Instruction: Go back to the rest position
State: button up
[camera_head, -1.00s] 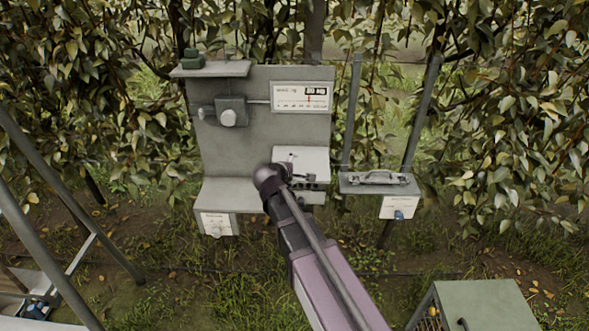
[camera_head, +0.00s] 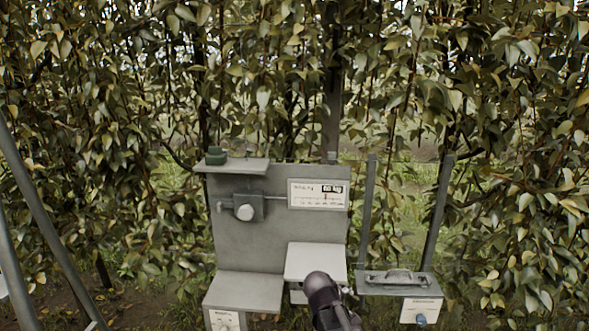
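The dark rounded end of my arm shows at the bottom centre, in front of the grey weighing stand (camera_head: 290,235). A small dark part of my gripper (camera_head: 347,291) shows beside it. The fingers are hidden or too small to make out, so I cannot tell whether they are open or shut or hold anything. The arm end overlaps the lower edge of a pale plate (camera_head: 315,262) on the stand; I cannot tell whether it touches it. No pear can be made out.
A shelf with a handled tool (camera_head: 397,278) stands at right. Grey posts (camera_head: 40,215) rise at left. Leafy trees fill the background.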

jog(key=s+d+f+m+g+y, duration=0.1)
jog(key=s+f+m+g+y, duration=0.1)
jog(key=s, duration=0.5)
jog(key=s+d+f+m+g+y, duration=0.2)
jog(key=s+m+g+y, duration=0.1)
jog(key=s+m, duration=0.2)
jog(key=shift+s, duration=1.25)
dwell(1.5)
